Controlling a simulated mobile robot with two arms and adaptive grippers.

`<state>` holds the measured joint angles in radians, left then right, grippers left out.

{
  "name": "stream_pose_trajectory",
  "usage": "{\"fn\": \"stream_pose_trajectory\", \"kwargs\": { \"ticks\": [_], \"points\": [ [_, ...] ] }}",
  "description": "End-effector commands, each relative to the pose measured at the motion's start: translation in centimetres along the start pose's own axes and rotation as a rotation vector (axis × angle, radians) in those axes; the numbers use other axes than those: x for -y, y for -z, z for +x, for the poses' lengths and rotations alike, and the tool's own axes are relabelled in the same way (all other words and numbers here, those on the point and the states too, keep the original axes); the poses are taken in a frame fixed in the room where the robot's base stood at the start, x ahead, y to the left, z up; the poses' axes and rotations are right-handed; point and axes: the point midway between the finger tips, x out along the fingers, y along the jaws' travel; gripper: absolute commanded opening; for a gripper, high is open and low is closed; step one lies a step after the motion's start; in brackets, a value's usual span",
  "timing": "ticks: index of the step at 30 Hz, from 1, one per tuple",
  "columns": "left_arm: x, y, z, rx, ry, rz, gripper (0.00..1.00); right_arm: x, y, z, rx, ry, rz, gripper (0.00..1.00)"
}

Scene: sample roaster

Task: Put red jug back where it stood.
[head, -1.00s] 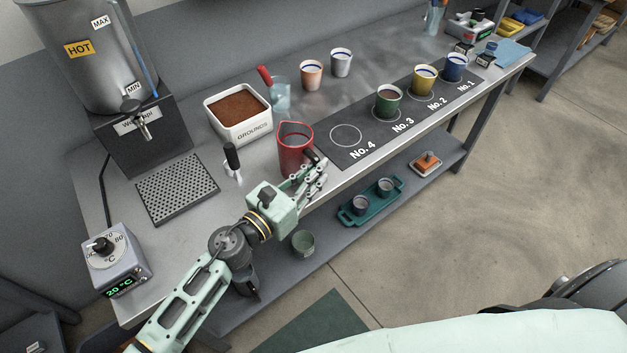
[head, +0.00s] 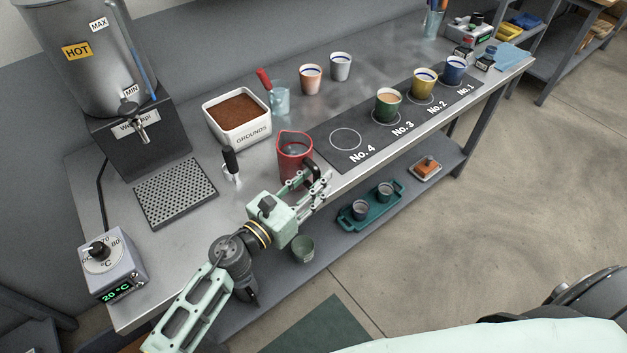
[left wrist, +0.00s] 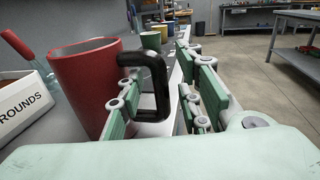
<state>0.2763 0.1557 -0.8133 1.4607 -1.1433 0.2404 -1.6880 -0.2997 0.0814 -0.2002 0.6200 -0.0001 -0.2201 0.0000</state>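The red jug (head: 292,160) stands upright on the steel counter, left of the No. 4 circle, near the front edge. In the left wrist view the jug (left wrist: 84,85) is close on the left, its black handle (left wrist: 160,85) towards me. My left gripper (head: 318,186) is at the handle side of the jug. In the left wrist view its fingers (left wrist: 163,97) are apart, with the handle between them. The left finger is close to the handle, and a gap shows to the right finger. Whether a finger touches the handle I cannot tell. My right gripper is not in view.
The white grounds box (head: 240,135) and a clear red-handled jug (head: 279,100) stand behind. A black-handled tool (head: 231,165) is left of the jug. The dark numbered mat (head: 335,155) lies right, its No. 4 circle empty. Cups stand on or near the other circles.

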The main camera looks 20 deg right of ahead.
Motion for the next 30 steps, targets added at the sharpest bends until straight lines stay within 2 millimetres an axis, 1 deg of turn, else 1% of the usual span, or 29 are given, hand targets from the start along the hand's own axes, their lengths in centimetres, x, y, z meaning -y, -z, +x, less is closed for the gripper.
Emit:
{"fn": "stream_pose_trajectory", "kwargs": {
  "ticks": [5,6,8,15,21,25,30],
  "points": [
    [0.0,-0.5,0.0,0.0,0.0,0.0,0.32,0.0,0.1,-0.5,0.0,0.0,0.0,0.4],
    [-0.1,-0.3,-0.4,-0.002,-0.001,0.001,0.32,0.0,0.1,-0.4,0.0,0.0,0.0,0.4],
    [-0.1,-0.1,-1.3,-0.002,-0.001,0.001,0.32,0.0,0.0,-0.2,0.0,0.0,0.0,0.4],
    [0.0,0.0,-6.5,-0.003,0.0,0.002,0.32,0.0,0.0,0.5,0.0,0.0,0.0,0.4],
    [0.0,0.0,-10.2,-0.002,-0.001,0.0,0.32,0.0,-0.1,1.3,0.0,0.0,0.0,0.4],
    [0.0,-0.1,-11.5,-0.001,-0.001,0.0,0.32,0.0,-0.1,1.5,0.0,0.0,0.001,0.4],
    [0.0,-0.3,-12.0,0.0,-0.001,0.001,0.32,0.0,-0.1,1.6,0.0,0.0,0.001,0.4]
  ]
}}
